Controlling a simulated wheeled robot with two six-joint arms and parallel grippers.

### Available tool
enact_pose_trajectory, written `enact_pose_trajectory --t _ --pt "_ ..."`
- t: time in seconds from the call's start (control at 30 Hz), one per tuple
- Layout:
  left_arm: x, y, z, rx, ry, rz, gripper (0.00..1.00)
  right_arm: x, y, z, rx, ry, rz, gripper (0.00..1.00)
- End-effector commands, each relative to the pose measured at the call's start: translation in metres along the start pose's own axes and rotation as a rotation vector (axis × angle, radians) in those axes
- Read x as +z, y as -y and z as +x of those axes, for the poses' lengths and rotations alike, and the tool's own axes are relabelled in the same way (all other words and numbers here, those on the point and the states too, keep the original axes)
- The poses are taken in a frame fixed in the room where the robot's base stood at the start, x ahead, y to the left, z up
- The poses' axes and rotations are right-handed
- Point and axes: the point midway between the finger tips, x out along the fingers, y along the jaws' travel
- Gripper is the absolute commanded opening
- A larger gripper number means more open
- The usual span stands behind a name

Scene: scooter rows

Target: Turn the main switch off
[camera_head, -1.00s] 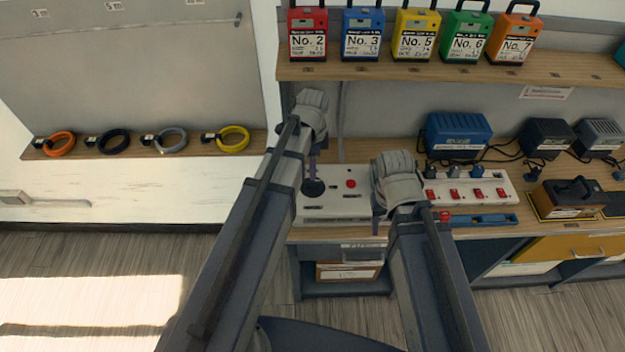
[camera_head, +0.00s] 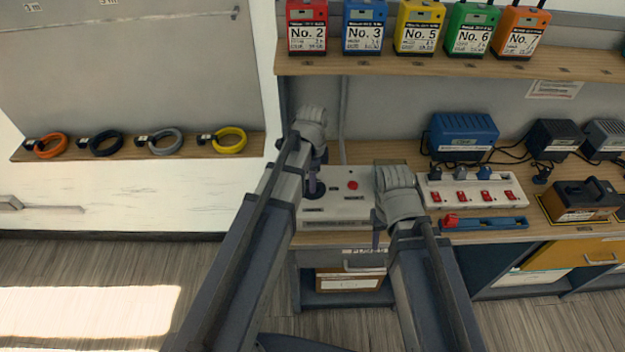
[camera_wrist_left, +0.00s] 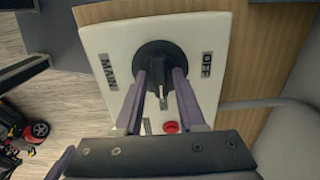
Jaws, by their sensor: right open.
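The main switch is a black rotary knob (camera_head: 314,190) on a white box (camera_head: 335,212). In the left wrist view the knob (camera_wrist_left: 162,60) sits between the labels MAIN and OFF, its grip ridge pointing toward the bottom of the picture. My left gripper (camera_head: 315,176) is at the knob. In the wrist view its two purple fingers (camera_wrist_left: 160,80) stand on either side of the ridge, with gaps visible, so it looks open. My right gripper (camera_head: 377,228) is open and empty by the box's right front side.
A red button (camera_head: 353,185) is on the same box. A power strip with red switches (camera_head: 480,194) and a blue tray (camera_head: 484,223) lie to the right. A shelf with numbered battery packs (camera_head: 417,27) hangs above. A blue charger (camera_head: 461,136) stands behind the strip.

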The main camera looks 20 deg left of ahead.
Motion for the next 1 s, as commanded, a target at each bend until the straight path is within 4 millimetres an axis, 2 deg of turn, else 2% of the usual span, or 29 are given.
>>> enact_pose_trajectory --t 0.03,0.33,0.77,1.0 --pt "0.0000 -0.0001 0.0000 0.000 0.000 0.000 0.32 0.0000 0.0000 0.0000 0.000 0.000 0.000 0.50" --pt "0.0000 -0.0001 0.0001 0.000 0.000 0.000 0.00 0.0000 0.0000 0.0001 0.000 0.000 0.000 0.50" --pt "0.0000 -0.0001 0.0001 0.000 0.000 -0.007 0.00 0.0000 0.0000 0.0001 0.000 0.000 0.000 0.50" --pt "0.0000 -0.0001 0.0001 0.000 0.000 -0.090 0.00 0.0000 0.0000 0.0001 0.000 0.000 0.000 0.50"
